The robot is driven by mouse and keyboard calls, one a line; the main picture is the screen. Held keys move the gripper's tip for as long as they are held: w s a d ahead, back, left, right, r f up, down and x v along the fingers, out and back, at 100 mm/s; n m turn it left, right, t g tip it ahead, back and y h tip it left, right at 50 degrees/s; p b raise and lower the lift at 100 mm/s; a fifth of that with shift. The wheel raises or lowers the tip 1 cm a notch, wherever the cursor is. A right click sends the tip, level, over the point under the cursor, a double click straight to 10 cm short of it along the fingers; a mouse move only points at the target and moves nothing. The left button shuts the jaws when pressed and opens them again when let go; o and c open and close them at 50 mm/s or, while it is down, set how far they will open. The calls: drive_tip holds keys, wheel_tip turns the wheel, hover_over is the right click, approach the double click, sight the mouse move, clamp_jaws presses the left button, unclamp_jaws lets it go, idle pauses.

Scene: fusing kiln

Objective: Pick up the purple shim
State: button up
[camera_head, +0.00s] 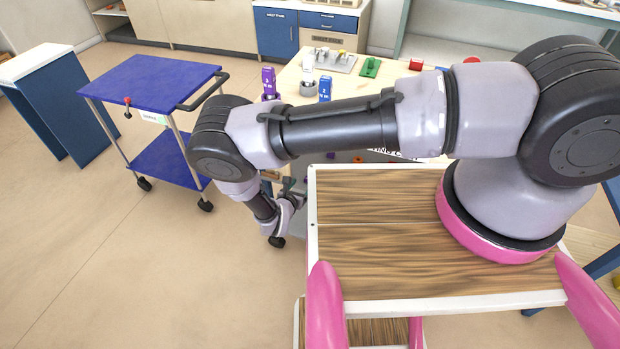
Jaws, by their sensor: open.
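The purple shim (268,82) is a small upright block with white markings, at the left edge of the pale worktable (290,78). Its lower part is close to my arm in the picture, and its base is hard to make out. A similar blue block (325,89) with white markings stands to its right. My gripper (291,187) is small and partly hidden at the end of my bent arm, low beside the table's near left side. It is open and apart from the purple shim, which is farther back and higher in the picture.
A grey round holder (308,88) stands between the two blocks. A green piece (370,67), a red block (416,64) and a grey rack (330,61) are farther along the table. A blue cart (150,82) stands at left. Open floor lies in front of it.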

drive_tip(key=x, duration=0.5)
drive_tip(key=shift+d+f, duration=0.1)
drive_tip(key=shift+f, duration=0.2)
clamp_jaws()
